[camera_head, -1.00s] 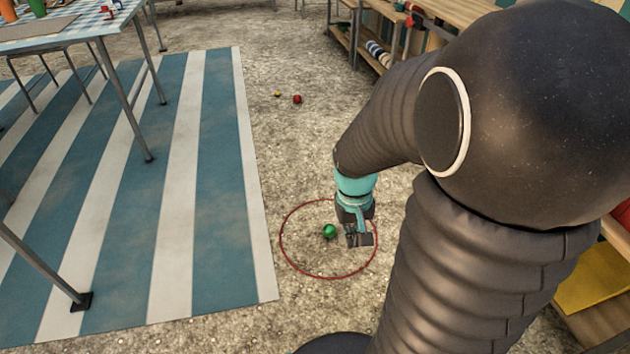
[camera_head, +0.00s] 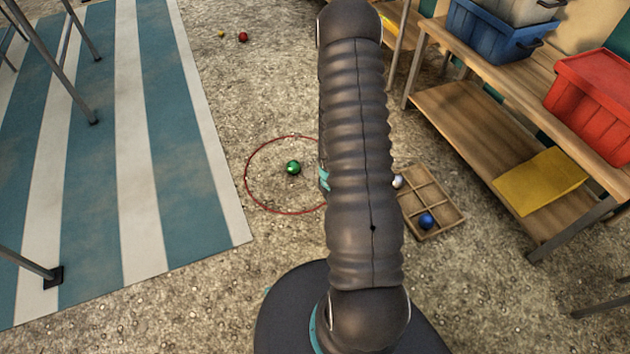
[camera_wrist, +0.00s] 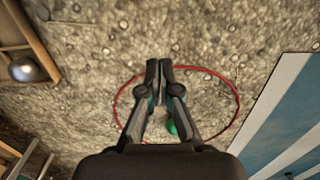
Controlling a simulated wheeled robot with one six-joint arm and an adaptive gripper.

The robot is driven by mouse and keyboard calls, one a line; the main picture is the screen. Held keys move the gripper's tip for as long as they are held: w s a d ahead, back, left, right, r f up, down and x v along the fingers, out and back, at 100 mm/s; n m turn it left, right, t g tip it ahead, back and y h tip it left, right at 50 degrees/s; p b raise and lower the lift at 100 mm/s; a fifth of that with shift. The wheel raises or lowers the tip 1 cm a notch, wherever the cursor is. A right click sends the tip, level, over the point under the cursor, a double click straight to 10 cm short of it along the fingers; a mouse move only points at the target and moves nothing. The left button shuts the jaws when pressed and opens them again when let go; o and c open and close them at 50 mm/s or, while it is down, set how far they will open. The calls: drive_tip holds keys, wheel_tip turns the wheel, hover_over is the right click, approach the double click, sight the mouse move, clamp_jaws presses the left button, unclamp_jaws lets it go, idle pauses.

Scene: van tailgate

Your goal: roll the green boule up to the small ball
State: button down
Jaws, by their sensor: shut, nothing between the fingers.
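The green boule (camera_head: 293,168) lies on the gravel inside a red ring (camera_head: 247,187). In the wrist view the boule (camera_wrist: 172,128) shows partly behind one finger of my gripper (camera_wrist: 159,68). My gripper is shut and empty, with its fingertips over the ring's area; whether it touches the boule cannot be told. In the head view my arm hides most of the gripper, and only a bit of teal shows right of the boule. The small yellow ball (camera_head: 221,34) lies far off at the top, left of a red boule (camera_head: 243,37).
A wooden divided tray (camera_head: 447,222) with a blue boule (camera_head: 426,221) and a silver boule (camera_head: 398,181) lies right of my arm. A wooden bench with bins stands farther right. A striped mat (camera_head: 137,130) lies left. Open gravel lies between ring and small ball.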

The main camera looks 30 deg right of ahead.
drive_tip(key=w+f+t, duration=0.2)
drive_tip(key=w+f, duration=0.2)
drive_tip(key=f, duration=0.1)
drive_tip(key=w+r+n+t, duration=0.15)
drive_tip(key=w+t, duration=0.25)
drive_tip(key=w, duration=0.4)
drive_tip(key=shift+s+f+b+x, duration=0.15)
drive_tip(key=shift+s+b+x, duration=0.15)
drive_tip(key=shift+b+x, duration=1.1)
drive_tip(key=shift+s+f+b+x, duration=0.25)
drive_tip(key=shift+b+x, duration=0.5)
drive_tip(key=shift+x, duration=1.15)
drive_tip(key=shift+s+f+b+x, duration=0.1)
drive_tip(key=shift+s+b+x, duration=0.25)
drive_tip(key=shift+b+x, duration=1.05)
drive_tip(key=shift+w+d+p, duration=0.15)
drive_tip(key=shift+w+p, duration=0.2)
drive_tip(key=shift+w, duration=0.5)
